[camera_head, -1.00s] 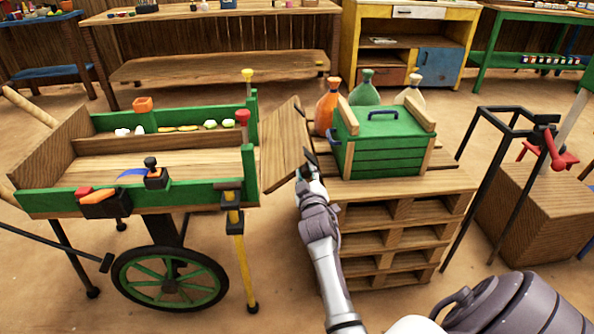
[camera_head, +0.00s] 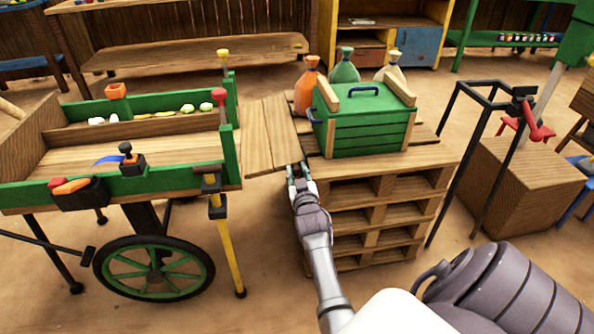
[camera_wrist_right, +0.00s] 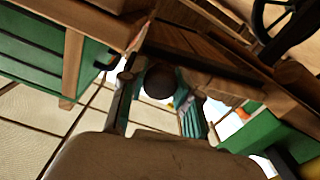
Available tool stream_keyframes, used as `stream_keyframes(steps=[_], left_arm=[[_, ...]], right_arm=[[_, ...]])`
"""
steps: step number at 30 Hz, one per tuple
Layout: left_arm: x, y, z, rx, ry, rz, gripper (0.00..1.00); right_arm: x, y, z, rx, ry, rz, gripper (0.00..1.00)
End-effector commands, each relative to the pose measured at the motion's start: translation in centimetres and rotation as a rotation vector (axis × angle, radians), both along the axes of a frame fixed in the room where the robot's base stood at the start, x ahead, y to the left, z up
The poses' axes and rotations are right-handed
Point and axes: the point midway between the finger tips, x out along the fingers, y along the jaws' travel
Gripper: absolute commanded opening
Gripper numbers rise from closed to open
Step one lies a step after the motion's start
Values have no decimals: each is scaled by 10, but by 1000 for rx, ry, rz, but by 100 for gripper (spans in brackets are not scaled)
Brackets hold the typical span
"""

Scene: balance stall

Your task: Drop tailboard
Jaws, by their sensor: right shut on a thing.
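The tailboard (camera_head: 270,138) is a plain wooden board at the open right end of the green cart (camera_head: 185,180). It lies nearly flat, bridging toward the pallet stack (camera_head: 385,190). My right gripper (camera_head: 297,172) is at its near right corner and shut on it. In the right wrist view, the gripper's fingers (camera_wrist_right: 158,112) are on either side of a dark round part, with the tailboard's planks (camera_wrist_right: 200,50) beyond. The exact contact is partly hidden. My left gripper is not in view.
A green crate (camera_head: 362,130) stands on the pallet stack, with orange, green and cream sacks behind it. A yellow post (camera_head: 228,245) stands at the cart's near corner. A black metal frame (camera_head: 480,150) and wooden box (camera_head: 525,190) are at the right.

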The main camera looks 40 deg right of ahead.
Motion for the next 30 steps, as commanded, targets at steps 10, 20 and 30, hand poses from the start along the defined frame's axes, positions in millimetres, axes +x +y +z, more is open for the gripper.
stream_keyframes(steps=[10,20,30], left_arm=[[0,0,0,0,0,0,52],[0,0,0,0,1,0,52],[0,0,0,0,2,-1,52]], right_arm=[[0,-1,1,-2,1,-1,40],[0,0,1,-1,1,0,58],[-30,19,-1,1,3,0,58]])
